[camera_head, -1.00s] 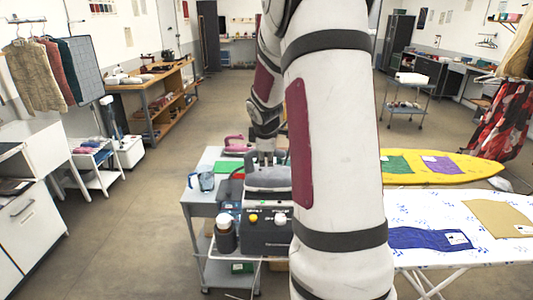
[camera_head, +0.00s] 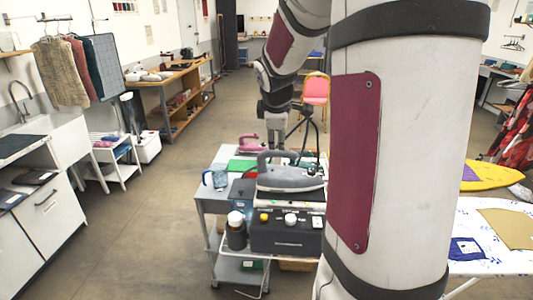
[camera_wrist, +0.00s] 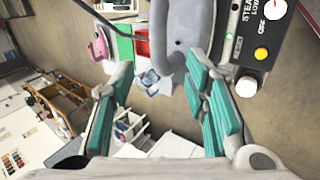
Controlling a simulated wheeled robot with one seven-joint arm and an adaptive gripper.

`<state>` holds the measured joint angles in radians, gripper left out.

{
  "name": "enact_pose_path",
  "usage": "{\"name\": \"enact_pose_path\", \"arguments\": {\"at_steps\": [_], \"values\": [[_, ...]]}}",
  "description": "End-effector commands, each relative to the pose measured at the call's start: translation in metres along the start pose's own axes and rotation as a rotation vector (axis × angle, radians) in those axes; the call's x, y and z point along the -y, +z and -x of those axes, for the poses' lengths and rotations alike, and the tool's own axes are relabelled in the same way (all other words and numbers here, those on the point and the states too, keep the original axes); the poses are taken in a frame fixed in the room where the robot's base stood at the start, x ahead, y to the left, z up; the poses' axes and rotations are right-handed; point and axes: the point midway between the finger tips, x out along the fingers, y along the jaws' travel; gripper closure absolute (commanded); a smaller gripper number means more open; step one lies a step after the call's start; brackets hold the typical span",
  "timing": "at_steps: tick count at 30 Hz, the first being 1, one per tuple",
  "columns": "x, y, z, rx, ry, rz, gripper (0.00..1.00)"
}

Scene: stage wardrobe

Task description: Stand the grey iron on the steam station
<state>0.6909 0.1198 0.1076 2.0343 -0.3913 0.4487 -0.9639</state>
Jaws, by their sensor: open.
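The grey iron (camera_head: 291,178) rests soleplate down on top of the dark steam station (camera_head: 287,232), its handle to the left and its nose to the right. My gripper (camera_head: 280,146) is behind the iron in the head view, partly hidden by the iron. In the wrist view my gripper (camera_wrist: 160,74) is open with nothing between its teal fingers. The iron's grey handle (camera_wrist: 180,38) shows just beyond the fingertips, and the station's panel (camera_wrist: 258,50) is at upper right.
The steam station stands on a grey trolley (camera_head: 208,205) with a glass jug (camera_head: 215,177), a dark bottle (camera_head: 236,232) and a pink iron (camera_head: 250,143). My arm hides the trolley's right side. An ironing board (camera_head: 495,255) is at the right.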

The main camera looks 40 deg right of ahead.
Motion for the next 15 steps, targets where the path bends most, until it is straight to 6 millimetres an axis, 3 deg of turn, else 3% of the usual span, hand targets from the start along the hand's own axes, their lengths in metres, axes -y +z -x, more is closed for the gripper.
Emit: {"name": "enact_pose_path", "arguments": {"at_steps": [5, 9, 15], "values": [[0.031, -0.033, 0.057, -0.045, -0.006, -0.114, 0.58], [0.081, -0.059, 0.117, -0.103, -0.045, -0.278, 0.58], [0.165, -0.071, 0.188, -0.186, -0.151, -0.506, 0.58]]}}
